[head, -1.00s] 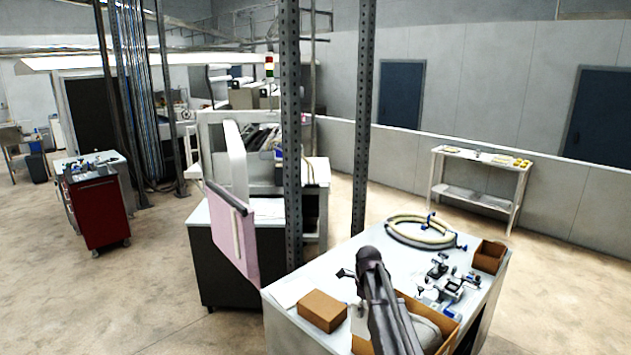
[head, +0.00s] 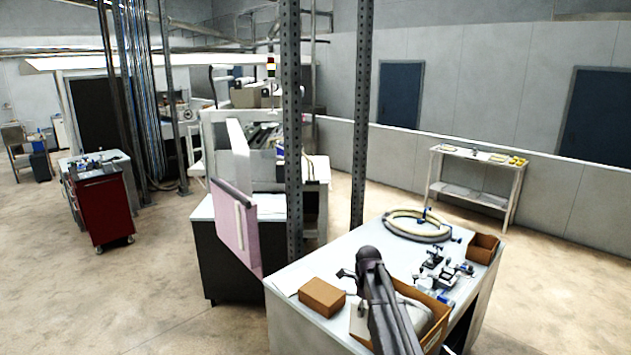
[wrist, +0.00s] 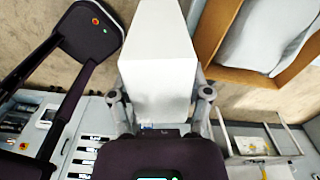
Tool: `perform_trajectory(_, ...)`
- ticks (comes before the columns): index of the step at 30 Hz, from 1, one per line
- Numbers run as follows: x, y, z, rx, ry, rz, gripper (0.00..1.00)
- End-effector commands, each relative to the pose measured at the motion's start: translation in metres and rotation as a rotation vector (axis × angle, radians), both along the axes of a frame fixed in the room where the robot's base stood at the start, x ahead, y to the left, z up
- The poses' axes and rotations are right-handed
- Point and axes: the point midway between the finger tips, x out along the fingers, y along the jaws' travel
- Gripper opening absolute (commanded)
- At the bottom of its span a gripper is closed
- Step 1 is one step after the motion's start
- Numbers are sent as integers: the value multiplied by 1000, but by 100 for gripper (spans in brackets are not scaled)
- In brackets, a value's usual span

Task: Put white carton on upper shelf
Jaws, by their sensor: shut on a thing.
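The white carton (wrist: 158,60) is held between the two fingers of my gripper (wrist: 160,95) in the wrist view, its far end reaching to the top edge. My gripper is shut on its sides. In the head view my arm hides most of the gripper; a white patch (head: 358,322) left of the arm may be the carton. A white two-level stand (head: 432,172) is at the back right by the low wall. Its upper shelf (head: 462,152) bears small yellow and grey things, with some free surface.
The near table (head: 345,248) bears a closed brown box (head: 322,297), an open cardboard box (head: 437,310), a coiled hose (head: 418,224), fittings and a small brown bin (head: 483,248). Steel posts (head: 360,120) rise behind it. Floor is clear between table and stand.

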Motion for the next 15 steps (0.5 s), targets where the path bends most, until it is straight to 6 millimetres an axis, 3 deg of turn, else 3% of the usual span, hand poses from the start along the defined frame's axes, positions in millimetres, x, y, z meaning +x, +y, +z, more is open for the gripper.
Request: perform_trajectory(15,0,0,-35,0,0,0,7)
